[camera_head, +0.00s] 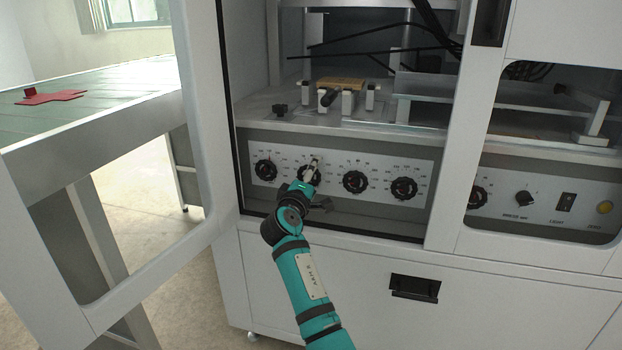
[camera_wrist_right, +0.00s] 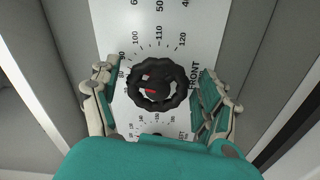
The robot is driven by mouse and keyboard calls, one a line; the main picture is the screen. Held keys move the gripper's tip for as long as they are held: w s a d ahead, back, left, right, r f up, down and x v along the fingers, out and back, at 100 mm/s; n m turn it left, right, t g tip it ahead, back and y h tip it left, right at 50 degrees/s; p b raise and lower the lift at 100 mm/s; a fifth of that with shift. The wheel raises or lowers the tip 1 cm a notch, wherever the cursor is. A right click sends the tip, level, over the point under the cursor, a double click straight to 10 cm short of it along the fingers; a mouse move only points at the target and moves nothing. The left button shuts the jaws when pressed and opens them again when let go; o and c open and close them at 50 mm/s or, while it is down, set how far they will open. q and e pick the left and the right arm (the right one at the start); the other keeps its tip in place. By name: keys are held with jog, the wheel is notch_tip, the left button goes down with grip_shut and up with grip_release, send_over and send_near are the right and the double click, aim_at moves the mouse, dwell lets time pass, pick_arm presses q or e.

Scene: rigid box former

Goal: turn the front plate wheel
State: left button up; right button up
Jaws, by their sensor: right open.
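The front plate wheel is a black lobed hand wheel with a red mark at its hub. It shows whole in the right wrist view (camera_wrist_right: 152,85), beside the printed word FRONT and a number scale. In the head view it is the second wheel from the left (camera_head: 303,175), partly hidden by my gripper. My right gripper (camera_head: 312,168) is in front of it. In the right wrist view my gripper (camera_wrist_right: 158,78) has its fingers spread on either side of the wheel, with gaps between fingers and rim. My left gripper is not in view.
Other black wheels flank it on the panel, one at left (camera_head: 265,170) and one at right (camera_head: 355,182). The machine's window frame (camera_head: 240,175) surrounds the opening. A metal deck with a fixture (camera_head: 340,95) lies above. A table (camera_head: 100,108) with a red piece (camera_head: 52,97) stands left.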

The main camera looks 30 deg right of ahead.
jog(key=v, duration=1.1)
jog(key=shift+s+a, duration=0.25)
jog(key=shift+a, duration=0.05)
